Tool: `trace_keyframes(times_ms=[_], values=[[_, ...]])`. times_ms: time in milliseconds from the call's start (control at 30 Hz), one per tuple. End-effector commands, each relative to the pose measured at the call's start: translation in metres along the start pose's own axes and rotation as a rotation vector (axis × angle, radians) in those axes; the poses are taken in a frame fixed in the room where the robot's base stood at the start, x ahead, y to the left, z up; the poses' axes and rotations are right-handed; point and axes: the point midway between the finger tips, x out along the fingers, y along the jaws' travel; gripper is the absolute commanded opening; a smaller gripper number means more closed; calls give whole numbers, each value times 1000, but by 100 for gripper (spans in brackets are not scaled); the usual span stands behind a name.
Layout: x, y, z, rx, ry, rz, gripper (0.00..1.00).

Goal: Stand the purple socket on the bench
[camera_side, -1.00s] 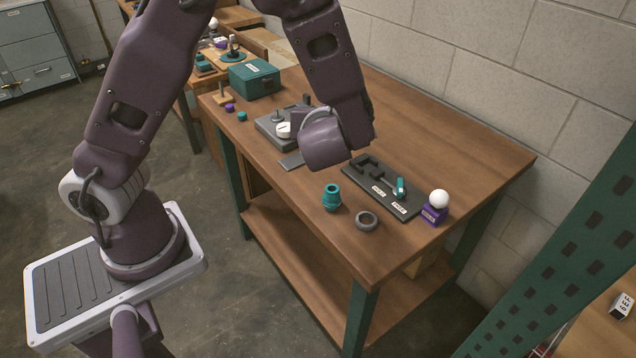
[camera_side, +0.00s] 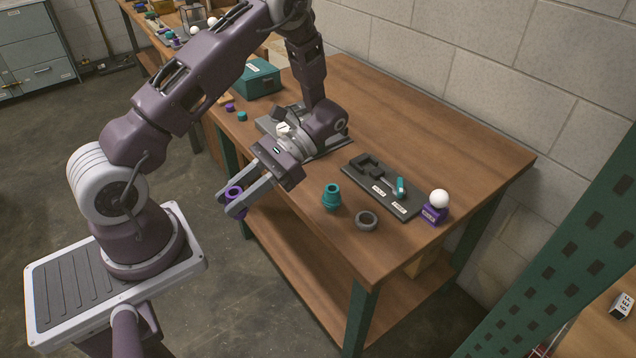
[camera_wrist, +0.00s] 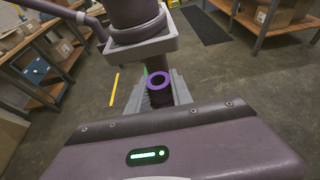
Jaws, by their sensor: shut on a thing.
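The purple socket (camera_side: 235,194) is a short ring-ended piece held between the fingertips of my gripper (camera_side: 234,200). It is off the bench's left edge, over the floor, with its open ring end facing up toward the camera. The bench (camera_side: 430,135) has a wooden top on green legs. A teal socket (camera_side: 331,196) stands upright on it near the front edge.
A grey ring (camera_side: 366,221) lies right of the teal socket. Behind are a dark tray (camera_side: 408,208) with a teal-handled tool and a white bulb (camera_side: 439,198) on a purple block. A teal box (camera_side: 257,78) stands at the far left.

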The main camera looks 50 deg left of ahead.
Motion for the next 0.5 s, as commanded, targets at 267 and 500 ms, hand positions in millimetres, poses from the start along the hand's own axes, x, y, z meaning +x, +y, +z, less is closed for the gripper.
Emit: trace_keyframes(times_ms=[267, 500], values=[[-59, 44, -34, -276, -3, 721, 0], [-147, 19, -63, -498, -4, 1300, 0]])
